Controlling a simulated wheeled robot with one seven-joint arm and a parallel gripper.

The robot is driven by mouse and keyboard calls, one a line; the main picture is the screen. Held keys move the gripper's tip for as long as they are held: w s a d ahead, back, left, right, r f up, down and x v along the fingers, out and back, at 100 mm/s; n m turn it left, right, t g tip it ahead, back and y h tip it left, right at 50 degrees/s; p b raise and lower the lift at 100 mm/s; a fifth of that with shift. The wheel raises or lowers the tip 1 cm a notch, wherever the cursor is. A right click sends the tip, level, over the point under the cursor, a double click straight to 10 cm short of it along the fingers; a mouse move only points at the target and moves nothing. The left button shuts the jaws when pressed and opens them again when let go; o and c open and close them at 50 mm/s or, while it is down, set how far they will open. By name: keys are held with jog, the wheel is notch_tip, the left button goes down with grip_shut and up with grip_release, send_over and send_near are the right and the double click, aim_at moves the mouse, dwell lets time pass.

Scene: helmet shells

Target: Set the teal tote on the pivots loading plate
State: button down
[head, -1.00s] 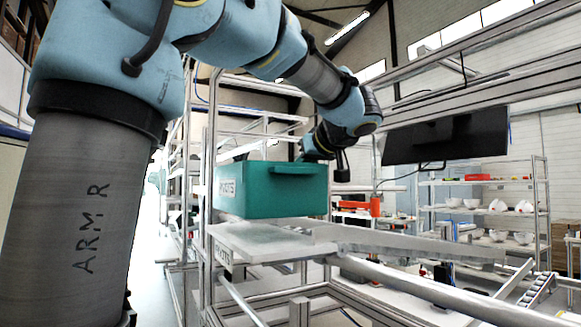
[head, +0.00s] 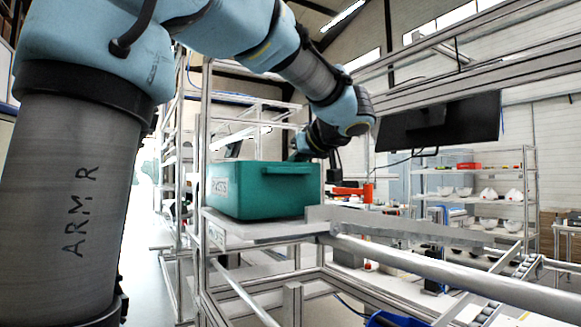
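The teal tote (head: 262,192) is in the middle of the head view, upright, with a white PIVOTS label on its left side. Its base is down at the level of the loading plate (head: 240,229), a pale flat shelf on a metal frame, and it appears to rest there. My arm reaches over from the upper left, and my gripper (head: 303,157) is at the tote's far upper rim. The fingers are mostly hidden behind the tote and wrist, so their hold on the rim cannot be made out.
A metal rail (head: 400,230) runs right from the plate. A black monitor (head: 438,122) hangs at the upper right. Shelves (head: 470,201) with white helmet shells stand behind. A blue bin (head: 390,320) shows at the bottom edge.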

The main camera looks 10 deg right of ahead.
jog(key=shift+f, duration=0.35)
jog(key=c, duration=1)
grip_release()
jog(key=shift+o, duration=0.2)
jog(key=shift+f, duration=0.1)
jog(key=shift+s, duration=0.1)
jog(key=b+v, duration=0.2)
jog(key=v, duration=0.8)
jog(key=shift+s+d, duration=0.15)
jog(key=shift+s, duration=0.15)
